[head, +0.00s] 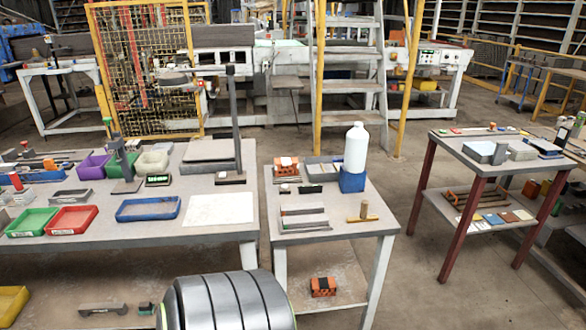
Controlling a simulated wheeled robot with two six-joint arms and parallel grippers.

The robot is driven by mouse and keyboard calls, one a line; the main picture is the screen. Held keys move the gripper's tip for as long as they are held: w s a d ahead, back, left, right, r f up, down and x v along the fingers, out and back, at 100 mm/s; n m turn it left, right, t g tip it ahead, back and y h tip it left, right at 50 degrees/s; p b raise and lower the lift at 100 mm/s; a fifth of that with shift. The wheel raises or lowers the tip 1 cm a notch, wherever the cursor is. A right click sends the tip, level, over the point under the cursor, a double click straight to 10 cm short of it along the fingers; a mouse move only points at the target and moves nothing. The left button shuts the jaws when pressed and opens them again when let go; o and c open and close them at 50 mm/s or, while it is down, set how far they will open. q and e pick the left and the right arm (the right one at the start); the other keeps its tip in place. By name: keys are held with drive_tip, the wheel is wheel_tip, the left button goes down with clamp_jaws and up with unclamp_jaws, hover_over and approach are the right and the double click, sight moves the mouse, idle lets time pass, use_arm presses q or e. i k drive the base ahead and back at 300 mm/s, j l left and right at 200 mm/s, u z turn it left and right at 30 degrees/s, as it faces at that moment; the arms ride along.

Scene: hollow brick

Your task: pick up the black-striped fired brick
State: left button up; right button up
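An orange brick with black markings (323,287) sits on the low shelf under the middle table. A second orange brick with dark and pale patches (286,166) stands on top of that table at its back left. Both are small in the picture, so I cannot tell clearly which dark marks are stripes and which are holes. Neither of my grippers is in view.
The middle table (345,222) holds a white bottle (356,147) on a blue block (352,180), grey bars and a wooden-handled tool (363,212). The left table (150,232) carries several coloured trays. Open floor separates the middle table from the red-legged table (455,147).

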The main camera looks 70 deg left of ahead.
sight(321, 287)
drive_tip(key=u, duration=1.95)
drive_tip(key=i+l, duration=0.55)
drive_tip(key=l, duration=0.2)
drive_tip(key=i+l+u, duration=0.1)
drive_tip(key=i+l, duration=0.45)
drive_tip(key=l, duration=0.25)
drive_tip(key=i+l+u, duration=0.1)
drive_tip(key=i+l, duration=0.15)
drive_tip(key=l, duration=0.15)
